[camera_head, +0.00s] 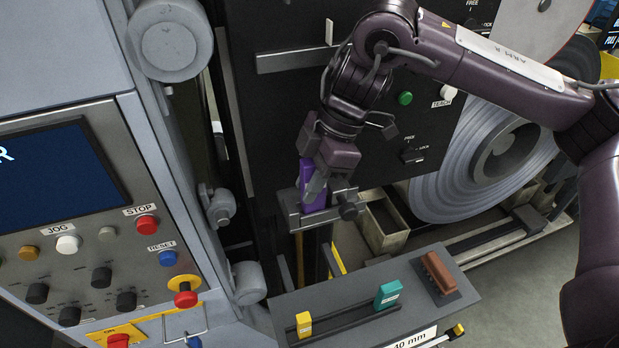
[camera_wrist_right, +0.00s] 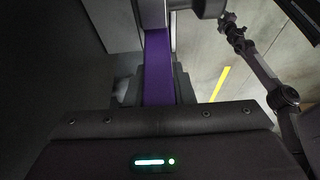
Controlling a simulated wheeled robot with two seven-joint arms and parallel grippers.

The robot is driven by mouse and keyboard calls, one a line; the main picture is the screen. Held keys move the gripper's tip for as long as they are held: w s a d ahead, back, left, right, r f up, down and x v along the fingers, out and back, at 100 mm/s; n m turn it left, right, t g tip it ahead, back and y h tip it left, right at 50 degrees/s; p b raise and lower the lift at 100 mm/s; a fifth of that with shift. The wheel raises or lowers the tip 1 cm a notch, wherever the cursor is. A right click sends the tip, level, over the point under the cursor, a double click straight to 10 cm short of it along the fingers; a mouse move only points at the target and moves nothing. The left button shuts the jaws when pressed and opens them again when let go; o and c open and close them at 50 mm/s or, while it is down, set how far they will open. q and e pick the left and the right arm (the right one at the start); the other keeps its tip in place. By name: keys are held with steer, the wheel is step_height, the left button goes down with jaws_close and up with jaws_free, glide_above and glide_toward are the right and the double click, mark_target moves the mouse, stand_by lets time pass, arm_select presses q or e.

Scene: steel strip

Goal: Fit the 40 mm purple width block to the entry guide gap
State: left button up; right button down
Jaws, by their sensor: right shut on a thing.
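The purple width block (camera_head: 308,186) is upright in my right gripper (camera_head: 318,188), at the grey metal entry guide (camera_head: 290,213) in the middle of the head view. My right gripper is shut on it from above. The block's lower end meets the guide; the gripper hides part of it, so I cannot tell how deep it sits in the gap. In the right wrist view the purple block (camera_wrist_right: 158,65) runs up from the gripper to a grey part. My left gripper is in neither view.
A grey shelf (camera_head: 345,292) in front holds a yellow block (camera_head: 304,324), a teal block (camera_head: 388,294) and a brown block (camera_head: 437,272). A control panel with buttons (camera_head: 147,225) stands at left. A steel coil (camera_head: 480,165) and a wooden crate (camera_head: 383,229) are behind.

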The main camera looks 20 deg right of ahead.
steer(key=shift+f+b, duration=0.6)
steer(key=shift+f, duration=0.45)
steer(key=c, duration=1.2)
jaws_free()
steer(key=shift+o, duration=0.2)
steer(key=shift+r, duration=0.1)
steer(key=p+v, duration=0.1)
steer(key=v, duration=0.6)
steer(key=shift+r, duration=0.35)
steer(key=shift+d, duration=0.15)
